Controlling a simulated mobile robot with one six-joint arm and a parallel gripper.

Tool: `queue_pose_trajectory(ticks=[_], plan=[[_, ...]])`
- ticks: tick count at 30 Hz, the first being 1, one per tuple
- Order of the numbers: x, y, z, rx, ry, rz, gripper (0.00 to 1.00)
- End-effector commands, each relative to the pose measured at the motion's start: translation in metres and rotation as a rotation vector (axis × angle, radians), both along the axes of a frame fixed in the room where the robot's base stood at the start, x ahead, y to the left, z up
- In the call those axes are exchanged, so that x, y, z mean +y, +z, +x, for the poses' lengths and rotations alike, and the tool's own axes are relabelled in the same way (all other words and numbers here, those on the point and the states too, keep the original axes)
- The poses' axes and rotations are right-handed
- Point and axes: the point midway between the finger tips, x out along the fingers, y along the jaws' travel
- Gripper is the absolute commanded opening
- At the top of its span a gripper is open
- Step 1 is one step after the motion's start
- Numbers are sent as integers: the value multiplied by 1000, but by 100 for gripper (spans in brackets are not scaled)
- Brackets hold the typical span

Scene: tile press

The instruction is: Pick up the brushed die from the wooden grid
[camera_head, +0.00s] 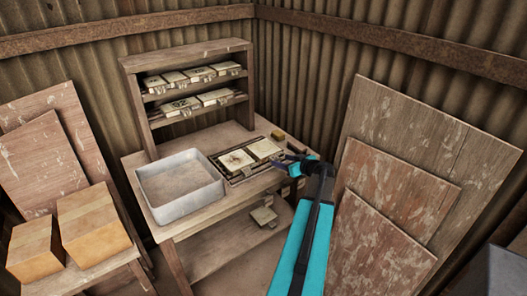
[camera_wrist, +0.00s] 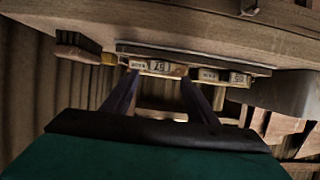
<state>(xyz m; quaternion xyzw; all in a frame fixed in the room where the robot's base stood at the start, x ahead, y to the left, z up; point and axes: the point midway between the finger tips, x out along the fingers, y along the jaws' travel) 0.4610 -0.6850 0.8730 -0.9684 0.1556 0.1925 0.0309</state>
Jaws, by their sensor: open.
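A dark-framed grid (camera_head: 226,174) lies on the bench to the right of the grey tray. It holds two pale dies, one with a brown mark (camera_head: 236,160) and a plainer one (camera_head: 264,148). I cannot tell which is the brushed one. My gripper (camera_head: 284,163) is at the grid's right front edge, close to the plainer die. In the wrist view, my open fingers (camera_wrist: 158,88) point at a labelled die end (camera_wrist: 160,68) on the edge of the grid (camera_wrist: 190,54). The die end shows between the fingers, apparently not gripped. Another labelled end (camera_wrist: 222,76) is to the right.
A grey tray (camera_head: 180,185) stands left of the grid on the bench (camera_head: 140,165). A shelf rack (camera_head: 186,55) behind holds several dies. A small yellow block (camera_head: 277,134) lies behind the grid. Boards lean at right (camera_head: 400,180); boxes (camera_head: 92,222) stand at left.

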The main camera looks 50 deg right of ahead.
Motion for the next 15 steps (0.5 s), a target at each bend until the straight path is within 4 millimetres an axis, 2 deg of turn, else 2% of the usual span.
queue_pose_trajectory(ticks=[15], plan=[[-2, -2, 4, 1, -1, 1, 53]])
